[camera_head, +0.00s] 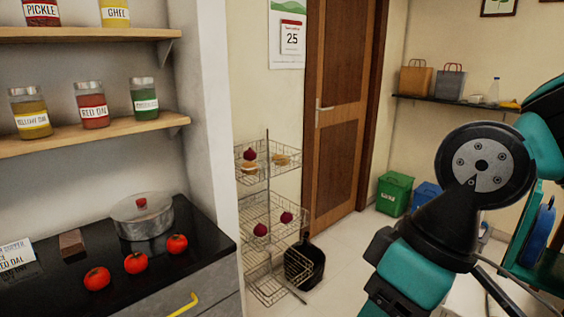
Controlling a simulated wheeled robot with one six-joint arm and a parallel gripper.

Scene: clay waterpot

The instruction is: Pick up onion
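Dark red-purple round things that look like onions sit in the wire rack (268,206). One onion (249,154) is in the top basket. A second onion (260,229) and a third onion (286,217) are in the middle basket. My teal and black arm fills the right side of the view, to the right of the rack and nearer to the camera. My gripper does not show, so its opening and whether it holds anything are hidden.
A black counter (200,257) at the left holds three tomatoes (135,262) and a lidded pot (142,217). A brown door (338,110) and green bin (393,194) are behind. Some floor shows right of the rack.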

